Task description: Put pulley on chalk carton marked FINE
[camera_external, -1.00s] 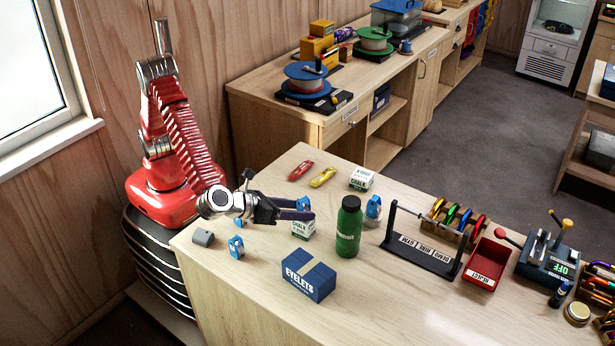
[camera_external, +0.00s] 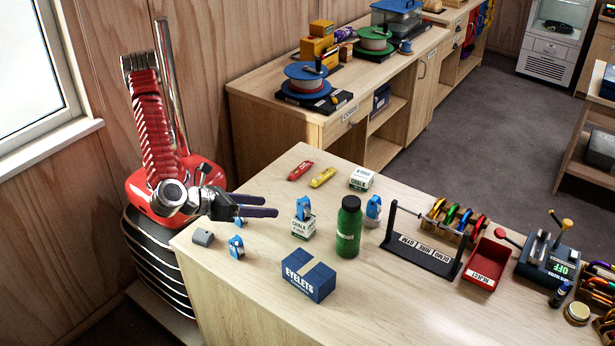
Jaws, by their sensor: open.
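A blue pulley (camera_external: 303,208) rests upright on top of a white chalk carton (camera_external: 303,229), left of the green bottle. The carton's small print under CHALK is too small to read surely. A second chalk carton (camera_external: 361,180) stands farther back with nothing on it; its small print is also unclear. My gripper (camera_external: 274,206) is open and empty, a short way left of the pulley and apart from it, its fingers pointing right. Other blue pulley-like pieces stand at the left front (camera_external: 236,247) and right of the bottle (camera_external: 373,208).
A green bottle (camera_external: 348,227) stands close right of the front carton. A blue EYELETS box (camera_external: 308,277) is in front. A grey block (camera_external: 203,237) is at the left edge. Red (camera_external: 300,170) and yellow (camera_external: 323,177) pieces lie behind. A black rack (camera_external: 420,252) and red tray (camera_external: 484,265) are right.

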